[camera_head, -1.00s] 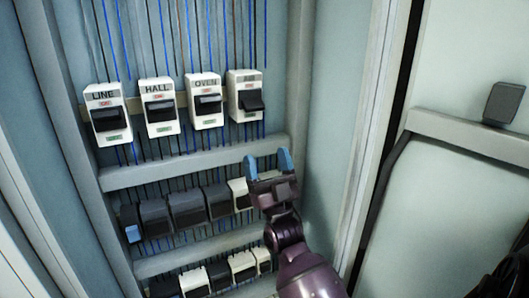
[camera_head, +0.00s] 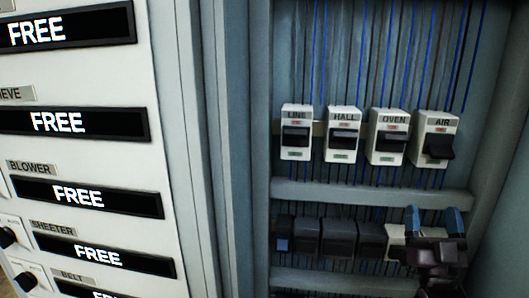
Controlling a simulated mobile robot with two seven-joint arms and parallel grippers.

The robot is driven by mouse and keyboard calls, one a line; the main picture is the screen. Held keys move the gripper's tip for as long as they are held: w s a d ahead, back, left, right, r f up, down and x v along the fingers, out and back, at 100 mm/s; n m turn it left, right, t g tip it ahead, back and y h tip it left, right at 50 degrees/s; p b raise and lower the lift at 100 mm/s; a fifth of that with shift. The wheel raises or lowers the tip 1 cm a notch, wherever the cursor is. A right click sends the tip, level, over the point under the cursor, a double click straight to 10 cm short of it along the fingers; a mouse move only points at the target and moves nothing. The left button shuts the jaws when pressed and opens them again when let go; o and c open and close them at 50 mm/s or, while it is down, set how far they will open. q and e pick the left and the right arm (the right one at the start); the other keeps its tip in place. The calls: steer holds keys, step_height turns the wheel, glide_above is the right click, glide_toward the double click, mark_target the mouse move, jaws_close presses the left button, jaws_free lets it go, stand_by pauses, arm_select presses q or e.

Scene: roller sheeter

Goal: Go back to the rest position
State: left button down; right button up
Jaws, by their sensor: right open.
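My right gripper (camera_head: 433,222) is in the lower right of the head view. Its two blue-tipped fingers are apart and point up, with nothing between them. It stands below the AIR breaker (camera_head: 436,137), in front of the lower row of switches, and hides part of that row. The AIR breaker's black lever sticks out and sits lower than the levers of the LINE breaker (camera_head: 297,133), HALL breaker (camera_head: 343,136) and OVEN breaker (camera_head: 388,137). My left gripper is not in view.
A cabinet rail (camera_head: 350,194) runs between the breaker rows. Dark switches (camera_head: 339,238) sit below it. At left, a white panel (camera_head: 60,85) carries several black displays reading FREE. The cabinet's side wall (camera_head: 495,190) is close to the right gripper.

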steer(key=s+a+f+n+g+y+p, duration=0.1)
steer(key=a+f+n+g+y, duration=0.2)
steer(key=f, duration=0.6)
steer(key=s+a+f+g+y+p, duration=0.1)
steer(key=s+a+f+g+y, duration=0.15)
steer(key=f+g, duration=0.45)
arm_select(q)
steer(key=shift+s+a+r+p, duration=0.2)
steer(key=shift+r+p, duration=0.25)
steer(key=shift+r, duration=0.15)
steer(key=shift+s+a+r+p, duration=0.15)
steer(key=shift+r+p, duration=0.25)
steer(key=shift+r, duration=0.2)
arm_select(e)
steer(key=s+a+f+g, duration=0.2)
steer(key=s+f+g, duration=0.1)
steer(key=s+f, duration=0.6)
steer(key=s+a+f+g, duration=0.2)
steer(key=s+f+g, duration=0.1)
steer(key=s+f, duration=0.6)
steer(key=s, duration=0.4)
steer(key=shift+s+n+y, duration=0.3)
steer(key=shift+y, duration=0.05)
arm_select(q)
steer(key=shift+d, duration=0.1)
